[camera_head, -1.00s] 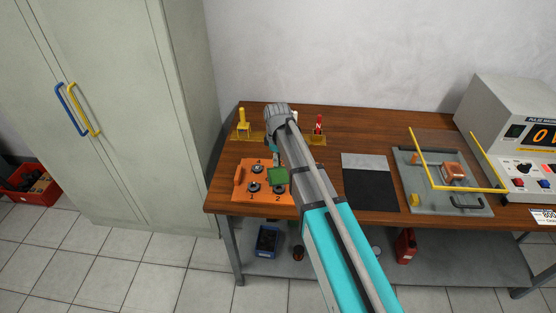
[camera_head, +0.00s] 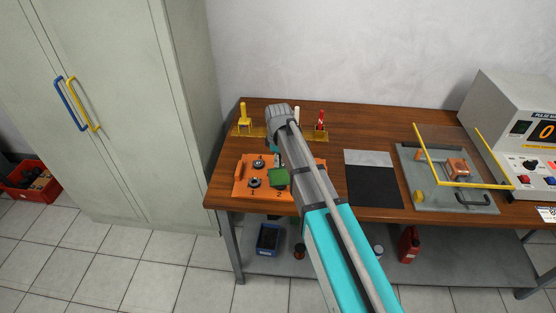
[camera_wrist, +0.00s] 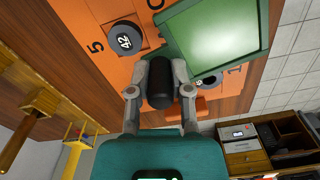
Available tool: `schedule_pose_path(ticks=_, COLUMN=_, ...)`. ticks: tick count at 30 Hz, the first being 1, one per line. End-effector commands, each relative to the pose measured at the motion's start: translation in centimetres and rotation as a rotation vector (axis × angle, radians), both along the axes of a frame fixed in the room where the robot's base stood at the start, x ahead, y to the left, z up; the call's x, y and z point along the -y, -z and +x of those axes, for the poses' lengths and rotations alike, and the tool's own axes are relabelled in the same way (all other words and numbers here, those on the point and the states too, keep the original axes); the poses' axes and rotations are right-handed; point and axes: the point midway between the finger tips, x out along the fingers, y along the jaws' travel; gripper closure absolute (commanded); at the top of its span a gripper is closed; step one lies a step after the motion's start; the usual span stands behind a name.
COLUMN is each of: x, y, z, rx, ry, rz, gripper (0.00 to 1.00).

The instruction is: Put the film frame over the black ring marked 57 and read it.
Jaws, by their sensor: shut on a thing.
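The green film frame (camera_wrist: 210,38) has a pale green window and shows beside a black cylindrical grip (camera_wrist: 160,84). My gripper (camera_wrist: 161,92) is shut on that grip. In the head view the film frame (camera_head: 278,178) is over the right part of the orange board (camera_head: 240,187), partly behind my arm. In the wrist view a black ring marked 42 (camera_wrist: 124,38) sits left of the frame, uncovered. Another black ring (camera_wrist: 207,81) shows at the frame's lower edge, its marking unreadable. I cannot make out a 57. The gap between frame and board is unclear.
Behind the board stand a yellow post (camera_head: 243,118) and a red magnet (camera_head: 321,121). Right of my arm lie a black mat (camera_head: 373,185) and a grey plate (camera_head: 412,187) with yellow bars. An instrument box (camera_head: 510,125) stands at the far right.

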Motion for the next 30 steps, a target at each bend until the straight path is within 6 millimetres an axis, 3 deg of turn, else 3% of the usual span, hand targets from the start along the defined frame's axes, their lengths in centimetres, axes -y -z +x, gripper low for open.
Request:
schedule_pose_path(ticks=12, x=0.1, y=2.6, z=0.0, rx=0.000, ry=0.001, rz=0.000, gripper=1.00)
schedule_pose_path(ticks=30, x=0.1, y=2.8, z=0.0, rx=0.000, ry=0.001, rz=0.000, gripper=1.00)
